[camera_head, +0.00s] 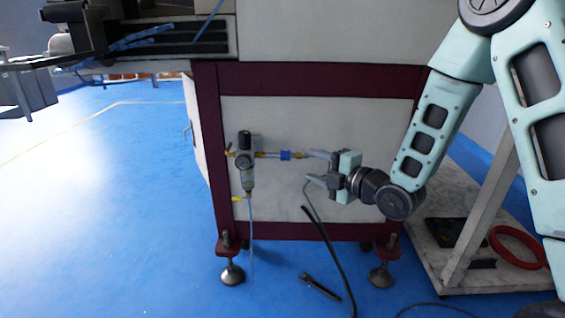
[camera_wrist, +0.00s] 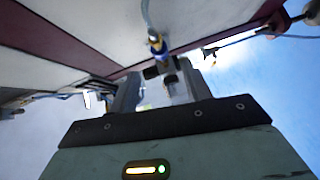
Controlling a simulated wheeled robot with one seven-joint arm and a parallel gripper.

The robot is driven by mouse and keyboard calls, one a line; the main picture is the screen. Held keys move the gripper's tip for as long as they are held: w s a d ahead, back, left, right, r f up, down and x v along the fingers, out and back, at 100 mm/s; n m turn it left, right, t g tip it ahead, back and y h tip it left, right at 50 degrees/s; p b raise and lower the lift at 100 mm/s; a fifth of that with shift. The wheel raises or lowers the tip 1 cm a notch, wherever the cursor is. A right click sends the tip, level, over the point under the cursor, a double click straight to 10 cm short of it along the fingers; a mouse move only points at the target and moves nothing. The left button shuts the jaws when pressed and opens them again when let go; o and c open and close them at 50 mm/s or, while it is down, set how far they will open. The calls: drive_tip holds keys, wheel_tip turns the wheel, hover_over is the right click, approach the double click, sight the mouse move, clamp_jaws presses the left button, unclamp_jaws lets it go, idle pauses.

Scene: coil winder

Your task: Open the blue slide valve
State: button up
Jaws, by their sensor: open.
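The blue slide valve (camera_head: 286,155) is a small blue sleeve on a thin horizontal air line on the machine's pale front panel. My gripper (camera_head: 314,167) is just right of it in the head view, with its two fingers apart and pointing left towards it. The fingers appear empty and clear of the valve. In the wrist view a blue and brass fitting (camera_wrist: 156,43), which looks like the valve, is beyond the open fingers of my gripper (camera_wrist: 158,82). Its exact distance from the fingertips is hard to tell.
A black tool (camera_head: 320,287) lies on the blue floor. A pale cart (camera_head: 460,215) with a red ring stands right.

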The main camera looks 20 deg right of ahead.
sight(289, 156)
drive_tip(key=b+x, duration=0.3)
drive_tip(key=x, duration=0.9)
drive_tip(key=shift+a, duration=0.15)
